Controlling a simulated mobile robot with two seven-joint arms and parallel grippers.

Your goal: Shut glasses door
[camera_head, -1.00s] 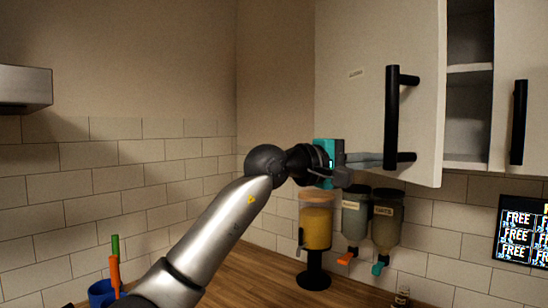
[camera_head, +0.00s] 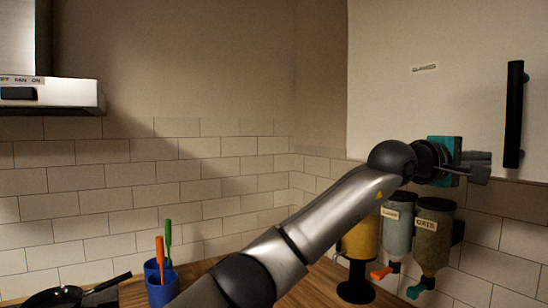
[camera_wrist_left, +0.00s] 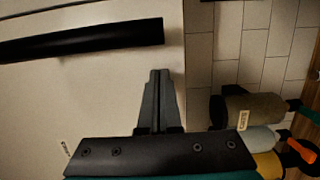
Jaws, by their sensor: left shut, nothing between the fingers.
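The glasses door (camera_head: 430,100) is the pale cabinet door with a small label, at the upper right of the head view. Its black bar handle (camera_head: 513,115) stands upright near the right picture edge. My left gripper (camera_head: 482,168) is at the door's lower edge, left of and below the handle. In the left wrist view its fingers (camera_wrist_left: 158,100) are shut together and empty, over the pale door (camera_wrist_left: 100,90) beside its edge. The handle (camera_wrist_left: 80,38) is clear of the fingertips there. Whether the fingers touch the door cannot be told. The door's right side is out of view.
Dispensers, one with yellow contents (camera_head: 360,240), one grey (camera_head: 397,225) and one labelled oats (camera_head: 433,235), hang or stand below the cabinet, close to my arm. A blue cup (camera_head: 161,285) with utensils and a black pan (camera_head: 55,298) are at lower left. A hood (camera_head: 60,95) is upper left.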

